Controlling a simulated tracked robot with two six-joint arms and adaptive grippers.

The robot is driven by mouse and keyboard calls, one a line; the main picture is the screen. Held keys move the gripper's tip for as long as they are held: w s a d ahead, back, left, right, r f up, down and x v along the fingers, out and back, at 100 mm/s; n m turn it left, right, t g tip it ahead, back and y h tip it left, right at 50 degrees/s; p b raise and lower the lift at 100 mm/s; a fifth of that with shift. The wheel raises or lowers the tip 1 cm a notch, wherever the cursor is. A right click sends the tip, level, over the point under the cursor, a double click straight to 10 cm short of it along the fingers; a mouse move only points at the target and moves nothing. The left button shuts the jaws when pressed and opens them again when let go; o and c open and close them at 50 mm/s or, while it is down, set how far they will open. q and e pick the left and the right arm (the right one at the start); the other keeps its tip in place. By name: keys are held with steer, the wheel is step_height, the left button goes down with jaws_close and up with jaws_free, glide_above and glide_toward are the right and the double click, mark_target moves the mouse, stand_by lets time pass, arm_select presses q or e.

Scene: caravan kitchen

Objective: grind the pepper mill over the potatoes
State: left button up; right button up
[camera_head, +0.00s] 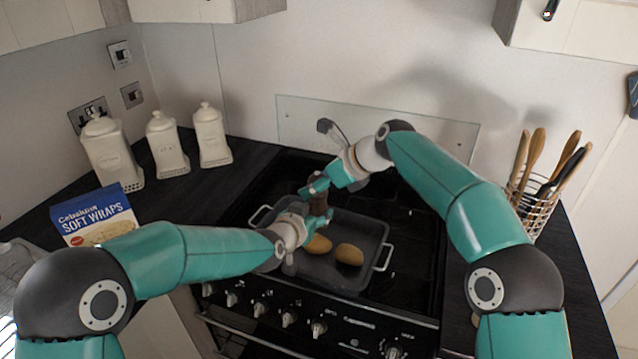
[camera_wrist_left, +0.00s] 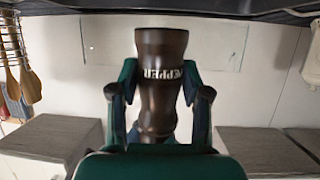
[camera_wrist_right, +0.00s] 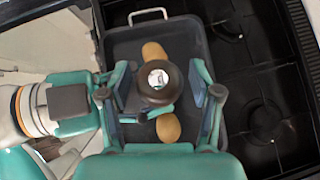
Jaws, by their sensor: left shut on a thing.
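The dark brown pepper mill (camera_head: 318,205) is held above the roasting tray (camera_head: 372,236); its lettering shows in the left wrist view (camera_wrist_left: 160,80). My left gripper (camera_head: 304,222) is shut on the mill's body. My right gripper (camera_head: 314,189) is at the mill's top; in the right wrist view its spread fingers (camera_wrist_right: 160,100) stand either side of the round dark top (camera_wrist_right: 155,82), with a visible gap on the right. Two potatoes, one left (camera_head: 318,244) and one right (camera_head: 349,254), lie in the tray below the mill. The left potato is partly hidden by my left gripper.
The tray sits on the black hob (camera_head: 410,235). White canisters (camera_head: 168,148) and a soft wraps box (camera_head: 95,215) stand on the left counter. A wire basket of wooden utensils (camera_head: 540,200) stands at the right. A splashback (camera_head: 420,130) is behind.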

steer(key=c, duration=0.7)
steer(key=shift+o, duration=0.2)
steer(key=m+t+h, duration=0.1)
steer(key=m+t, duration=0.1)
steer(key=m, duration=0.1)
steer(key=shift+s+h, duration=0.1)
steer(key=shift+h, duration=0.3)
steer(key=shift+m+t+h, duration=0.3)
steer(key=shift+m+h, duration=0.2)
steer(key=shift+m, duration=0.3)
steer(key=o, duration=0.9)
